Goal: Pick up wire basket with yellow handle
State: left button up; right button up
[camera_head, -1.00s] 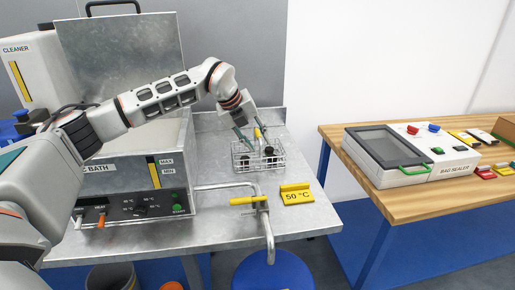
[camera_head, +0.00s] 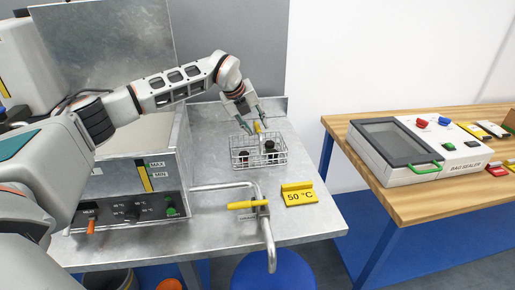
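The wire basket (camera_head: 258,155) stands on the metal bench top, right of the bath, with dark round items inside. Its yellow handle (camera_head: 257,128) rises upright from the middle. The fingers look open; I cannot see contact with the handle. My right gripper is not in view.
The metal bath (camera_head: 125,175) with knobs is at left. A pipe with a yellow lever (camera_head: 248,205) and a yellow 50 °C sign (camera_head: 299,194) are in front of the basket. A bag sealer (camera_head: 415,150) sits on the wooden table (camera_head: 420,200) at right.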

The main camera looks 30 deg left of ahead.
pick_arm(q)
jog(key=shift+x, duration=0.9)
grip_shut()
jog(key=shift+w+r, duration=0.1)
jog(key=shift+r, duration=0.05)
